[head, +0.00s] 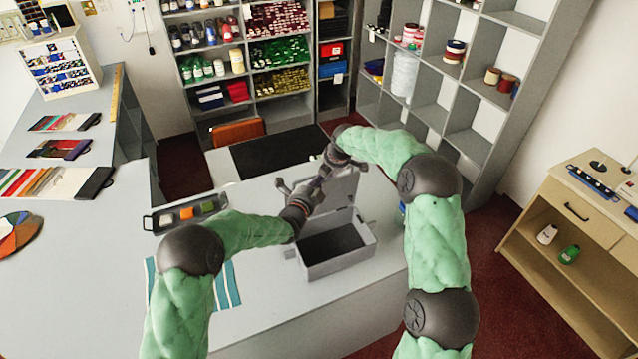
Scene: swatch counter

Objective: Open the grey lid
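A grey box (338,262) stands on the counter with its dark inside showing. Its grey lid (343,190) is raised, standing up at the box's back edge. My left gripper (318,184) is above the box, in front of the lid's left part. It overlaps the lid in the picture, and I cannot tell whether it touches it. My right gripper (328,170) is near the lid's top left, close to the left one. The two overlap in the picture, so their fingers are hard to tell apart, and I cannot see whether either is open or shut.
A dark tray (155,222) with coloured pieces and a striped cloth (228,287) lie left of the box. A black mat (277,151) is behind it. The counter (290,325) is clear in front. Shelves (470,110) stand at the back and right.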

